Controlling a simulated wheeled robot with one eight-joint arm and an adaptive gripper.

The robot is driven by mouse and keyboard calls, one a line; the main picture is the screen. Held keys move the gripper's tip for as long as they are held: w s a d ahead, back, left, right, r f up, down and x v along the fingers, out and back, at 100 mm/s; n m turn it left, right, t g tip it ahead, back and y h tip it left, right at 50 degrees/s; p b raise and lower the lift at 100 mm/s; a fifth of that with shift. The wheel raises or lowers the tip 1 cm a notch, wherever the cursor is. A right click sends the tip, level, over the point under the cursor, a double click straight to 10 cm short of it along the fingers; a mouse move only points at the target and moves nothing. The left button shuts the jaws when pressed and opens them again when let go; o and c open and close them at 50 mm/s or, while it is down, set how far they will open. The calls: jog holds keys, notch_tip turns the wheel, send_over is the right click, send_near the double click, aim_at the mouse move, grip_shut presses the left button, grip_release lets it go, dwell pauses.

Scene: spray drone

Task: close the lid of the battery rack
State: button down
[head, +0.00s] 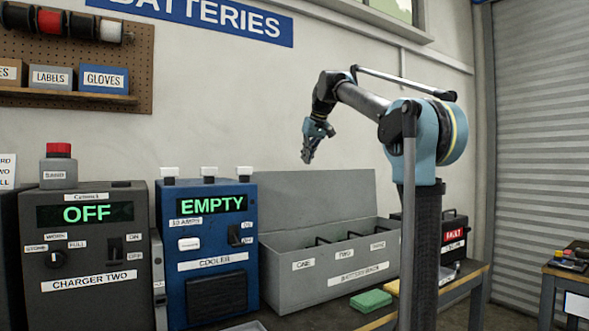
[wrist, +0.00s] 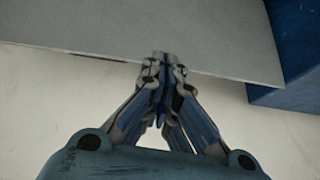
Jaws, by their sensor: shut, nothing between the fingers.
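The battery rack (head: 333,278) is a long grey box on the bench with compartments labelled along its front. Its grey lid (head: 312,202) stands open, raised at the back against the wall side. My gripper (head: 306,160) hangs in the air above the lid's top edge in the head view, with its fingers together and empty. In the wrist view my gripper (wrist: 162,60) points at the edge of a broad grey panel, which looks like the lid (wrist: 130,35). Whether the fingertips touch it I cannot tell. Most of the rack's inside is hidden by its front wall.
A blue cooler (head: 206,290) reading EMPTY stands close left of the rack, and its side seems to show in the wrist view (wrist: 295,50). Charger two (head: 90,255) is farther left. A green sponge-like block (head: 371,301) lies before the rack. A dark case (head: 455,232) stands right.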

jog(key=w+a+r, duration=0.4)
notch_tip(320, 180, down, 8)
jog(key=w+a, duration=0.1)
jog(key=shift+w+r+n+y, duration=0.2)
jog(key=shift+w+n+y, duration=0.1)
jog(key=shift+n, duration=0.1)
dwell(0.4)
jog(key=shift+a, duration=0.1)
jog(key=shift+s, duration=0.15)
